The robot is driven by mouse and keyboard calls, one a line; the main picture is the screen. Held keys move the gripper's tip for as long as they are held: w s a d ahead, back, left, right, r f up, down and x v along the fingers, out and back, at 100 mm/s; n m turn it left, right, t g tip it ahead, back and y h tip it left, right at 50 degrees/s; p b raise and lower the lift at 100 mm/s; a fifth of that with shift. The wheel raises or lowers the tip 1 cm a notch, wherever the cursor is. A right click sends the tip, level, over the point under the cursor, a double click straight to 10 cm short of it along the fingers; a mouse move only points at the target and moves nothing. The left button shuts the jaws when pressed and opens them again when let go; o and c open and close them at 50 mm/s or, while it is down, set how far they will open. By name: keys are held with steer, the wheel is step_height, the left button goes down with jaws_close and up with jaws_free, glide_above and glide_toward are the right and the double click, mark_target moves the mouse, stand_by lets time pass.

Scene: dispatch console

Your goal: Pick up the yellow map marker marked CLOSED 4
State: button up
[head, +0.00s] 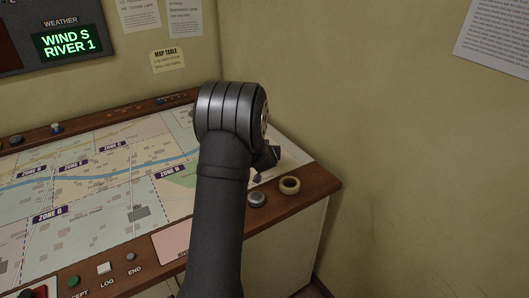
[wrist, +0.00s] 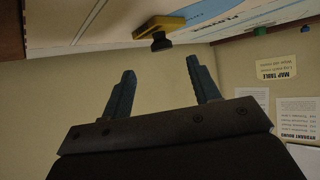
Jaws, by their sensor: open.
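In the wrist view, a yellow piece with a dark knob (wrist: 161,27) sits on the map table at the top of the picture. It looks like a map marker, but no lettering on it can be read. My gripper (wrist: 160,66) is open and empty, its two blue-grey fingers apart. The yellow piece is beyond the fingertips, roughly in line with the gap between them, and not touched. In the head view my arm covers most of the gripper and that part of the table; no yellow marker shows there.
Buttons, including a green one (head: 73,281), line the front border. A wall stands close behind the table and to its right.

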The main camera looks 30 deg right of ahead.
steer(key=shift+x, duration=3.25)
steer(key=shift+w+a+r, duration=0.1)
steer(key=shift+w, duration=0.05)
steer(key=c, duration=1.1)
steer(key=shift+r, duration=0.15)
